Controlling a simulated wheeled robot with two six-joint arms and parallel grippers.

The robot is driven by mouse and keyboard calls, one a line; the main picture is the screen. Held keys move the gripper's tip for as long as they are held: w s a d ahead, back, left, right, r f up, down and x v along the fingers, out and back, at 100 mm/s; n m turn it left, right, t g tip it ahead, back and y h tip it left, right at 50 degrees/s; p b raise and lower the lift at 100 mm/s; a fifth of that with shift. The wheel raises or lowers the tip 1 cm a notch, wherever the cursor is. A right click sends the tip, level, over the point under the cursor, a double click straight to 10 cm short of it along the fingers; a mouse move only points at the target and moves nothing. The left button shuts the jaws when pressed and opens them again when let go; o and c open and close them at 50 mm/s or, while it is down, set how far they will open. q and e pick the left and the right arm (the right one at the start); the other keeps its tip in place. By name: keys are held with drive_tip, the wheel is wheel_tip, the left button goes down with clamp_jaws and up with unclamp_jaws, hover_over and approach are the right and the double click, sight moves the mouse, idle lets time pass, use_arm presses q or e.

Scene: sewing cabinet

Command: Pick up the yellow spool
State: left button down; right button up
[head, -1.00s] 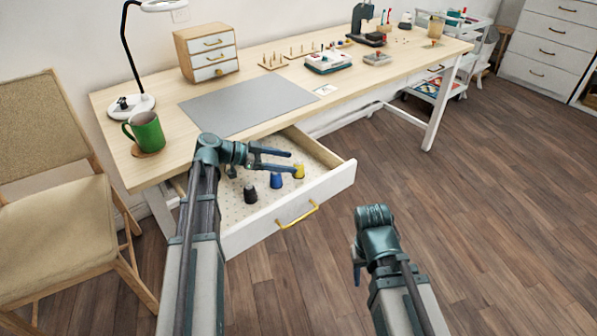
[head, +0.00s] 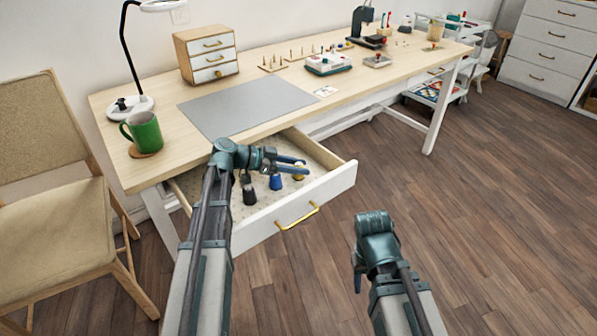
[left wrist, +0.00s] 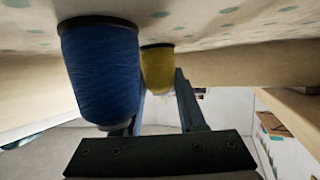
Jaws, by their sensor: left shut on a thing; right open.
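The yellow spool (head: 299,171) stands in the open drawer, near its right end, partly hidden by my gripper. My left gripper (head: 292,166) reaches over the drawer and is shut on the yellow spool. In the left wrist view, which looks upside down, the yellow spool (left wrist: 158,70) sits between the two fingers (left wrist: 162,100), its dark rim at the dotted drawer floor. I see no clear gap under it. My right gripper (head: 357,277) is open and empty, over the floor in front of the desk; its fingers are mostly hidden.
A blue spool (head: 275,182) stands just left of the yellow one, close beside my fingers in the left wrist view (left wrist: 100,70). A black spool (head: 249,195) is further left. The white drawer front (head: 300,205) and walls enclose them. A green mug (head: 146,132) stands on the desk.

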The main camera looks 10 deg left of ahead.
use_arm(q)
drive_tip(key=shift+r, duration=0.1)
wheel_tip(320, 180, up, 10)
drive_tip(key=p, duration=1)
